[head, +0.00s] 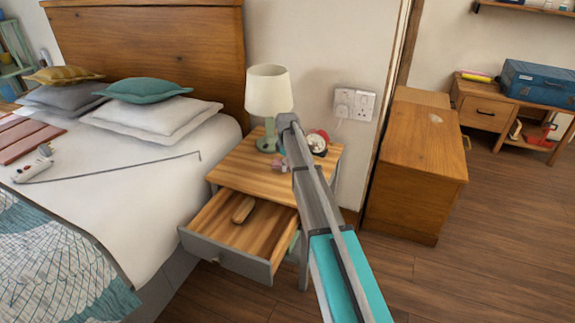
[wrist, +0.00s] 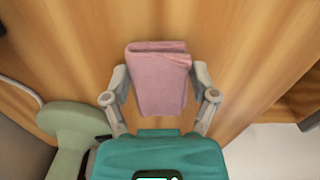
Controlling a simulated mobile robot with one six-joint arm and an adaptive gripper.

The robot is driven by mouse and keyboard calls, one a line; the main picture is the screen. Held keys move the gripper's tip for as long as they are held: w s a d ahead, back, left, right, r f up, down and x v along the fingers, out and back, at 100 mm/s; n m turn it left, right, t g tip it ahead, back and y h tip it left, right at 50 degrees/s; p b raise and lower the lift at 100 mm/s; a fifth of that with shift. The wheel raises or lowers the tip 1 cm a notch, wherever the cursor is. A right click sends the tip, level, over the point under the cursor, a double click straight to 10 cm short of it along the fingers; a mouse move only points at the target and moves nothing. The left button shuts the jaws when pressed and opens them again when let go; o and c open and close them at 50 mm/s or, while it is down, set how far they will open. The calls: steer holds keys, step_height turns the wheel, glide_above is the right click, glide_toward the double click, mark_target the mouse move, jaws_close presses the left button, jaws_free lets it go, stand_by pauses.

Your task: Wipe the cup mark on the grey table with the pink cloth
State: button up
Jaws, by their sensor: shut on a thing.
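The pink cloth (wrist: 160,85) is folded and held between the two fingers of my gripper (wrist: 160,78) in the wrist view, over a wooden top. A small pink part of the cloth (head: 280,166) shows beside my arm in the head view. The grey table (head: 235,170) is the bedside table with a wooden top, grey legs and a grey drawer front. Whether the cloth touches the top, I cannot tell. I see no cup mark on the visible top; my arm and the cloth hide part of it.
A lamp (head: 268,95) with a green base stands at the table's back, and its base (wrist: 75,125) is close left of my gripper. A red clock (head: 317,142) stands at the back right. The drawer (head: 228,255) is pulled open, with a wooden object (head: 243,209) inside. The bed is left.

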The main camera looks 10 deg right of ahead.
steer(key=shift+r+p, duration=2.45)
steer(key=shift+r, duration=0.2)
steer(key=shift+r+p, duration=1.5)
steer(key=shift+r, duration=0.05)
